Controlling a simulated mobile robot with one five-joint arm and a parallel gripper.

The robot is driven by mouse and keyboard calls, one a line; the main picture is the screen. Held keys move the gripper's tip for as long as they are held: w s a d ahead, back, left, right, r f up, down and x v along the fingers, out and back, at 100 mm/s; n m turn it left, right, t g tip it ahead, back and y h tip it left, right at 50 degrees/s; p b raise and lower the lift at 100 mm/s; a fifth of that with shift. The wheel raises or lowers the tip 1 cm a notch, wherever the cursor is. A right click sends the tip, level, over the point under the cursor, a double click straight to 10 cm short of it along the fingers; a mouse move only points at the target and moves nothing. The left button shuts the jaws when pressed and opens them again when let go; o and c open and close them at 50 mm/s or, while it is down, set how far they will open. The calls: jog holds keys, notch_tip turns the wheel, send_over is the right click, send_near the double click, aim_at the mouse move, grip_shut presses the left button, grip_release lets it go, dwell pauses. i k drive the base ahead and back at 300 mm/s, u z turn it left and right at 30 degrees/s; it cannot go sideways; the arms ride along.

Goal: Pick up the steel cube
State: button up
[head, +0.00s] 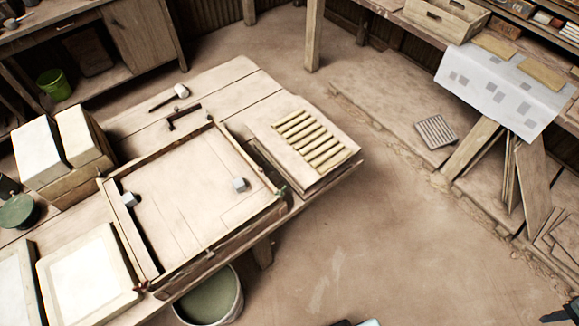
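Two small grey cubes are in the wooden framed tray (185,215) on the worktable. One grey cube (240,184) lies on the tray floor right of the middle. The other, paler cube (129,199) is at the tray's left side, close to the frame. I cannot tell by look alone which one is steel. A dark shape at the lower right corner may be my gripper (560,312). It is cut off by the picture edge, far from both cubes, and its opening cannot be made out.
A slatted board (312,141) lies right of the tray. A mallet (180,92) lies behind it. White blocks (82,135) and a pale framed panel (88,277) stand left. A bucket (212,303) is on the floor under the table's front edge.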

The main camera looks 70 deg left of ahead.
aim_at(239, 186)
jog(key=u, duration=0.1)
jog(key=i, duration=0.9)
jog(key=u, duration=5.25)
jog(key=i, duration=1)
jog(key=z, duration=0.1)
